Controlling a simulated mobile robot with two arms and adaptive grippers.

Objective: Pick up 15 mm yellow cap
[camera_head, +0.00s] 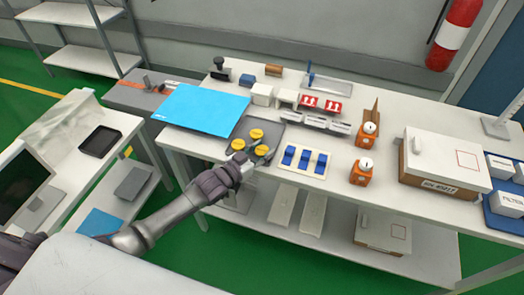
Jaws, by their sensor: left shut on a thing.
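Three yellow caps show at the grey tray on the white table: one at the back (256,133), one at the left (238,144) and one at the front right (261,150). The grey tray (277,128) lies partly behind my gripper. My left gripper (257,156) reaches over the table's front edge and is shut on the front right yellow cap. Its fingers hide part of the tray's front. Size marks on the caps are too small to read. My right gripper is not in view.
A blue sheet (200,107) lies left of the tray. A pale board with blue pieces (304,159) lies close on the right. Orange-based items (361,172) and a labelled box (444,165) stand farther right. White boxes and red-marked packs (320,105) stand behind.

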